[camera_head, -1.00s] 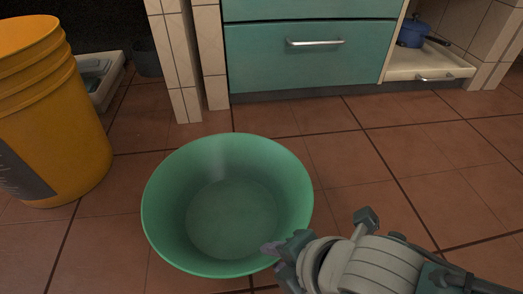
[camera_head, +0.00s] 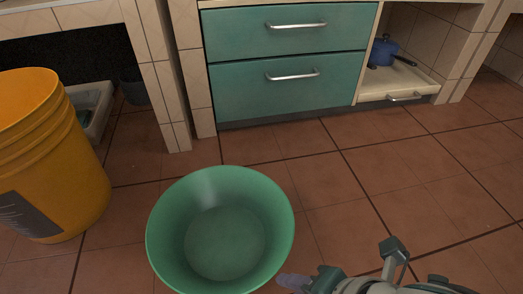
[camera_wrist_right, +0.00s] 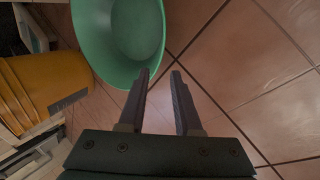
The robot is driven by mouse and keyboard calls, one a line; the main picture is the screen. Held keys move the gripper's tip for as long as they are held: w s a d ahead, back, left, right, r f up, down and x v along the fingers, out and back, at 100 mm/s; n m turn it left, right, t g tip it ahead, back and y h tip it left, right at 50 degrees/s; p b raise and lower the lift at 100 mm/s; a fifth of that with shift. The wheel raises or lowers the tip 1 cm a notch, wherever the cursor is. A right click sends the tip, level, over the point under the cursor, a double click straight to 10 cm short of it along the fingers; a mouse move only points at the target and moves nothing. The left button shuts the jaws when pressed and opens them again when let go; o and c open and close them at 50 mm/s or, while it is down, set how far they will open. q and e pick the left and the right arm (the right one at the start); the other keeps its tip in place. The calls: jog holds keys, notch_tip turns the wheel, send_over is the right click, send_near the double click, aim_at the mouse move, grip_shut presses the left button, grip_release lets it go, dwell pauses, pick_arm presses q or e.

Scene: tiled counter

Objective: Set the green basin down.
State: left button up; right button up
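The green basin (camera_head: 222,240) is empty and upright on the tiled floor, in the lower middle of the head view. It also shows at the top left of the right wrist view (camera_wrist_right: 120,40). My right gripper (camera_wrist_right: 160,72) is open, with a clear gap between its two fingers. The left finger in the wrist view lies right at the basin's rim; I cannot tell whether it touches. No rim shows between the fingers. In the head view my right gripper is at the basin's lower right, partly cut off by the frame edge. My left gripper is not in view.
A yellow bucket (camera_head: 48,160) stands left of the basin. Behind are teal drawers (camera_head: 290,85) and tiled pillars (camera_head: 160,75). A pull-out shelf (camera_head: 395,88) at the right back holds a blue pot (camera_head: 383,51). The floor (camera_head: 400,175) right of the basin is clear.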

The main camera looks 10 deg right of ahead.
notch_tip(320, 180, up, 8)
jog(key=s+a+m, duration=0.1)
jog(key=m, duration=0.8)
jog(key=s+d+r+m+g+h, duration=0.1)
jog(key=s+d+r+m+h, duration=0.2)
jog(key=m, duration=1)
jog(key=s+d+r, duration=0.3)
jog(key=d+r, duration=0.2)
jog(key=d, duration=0.2)
jog(key=shift+s+d+g, duration=0.15)
jog(key=shift+s+g, duration=0.25)
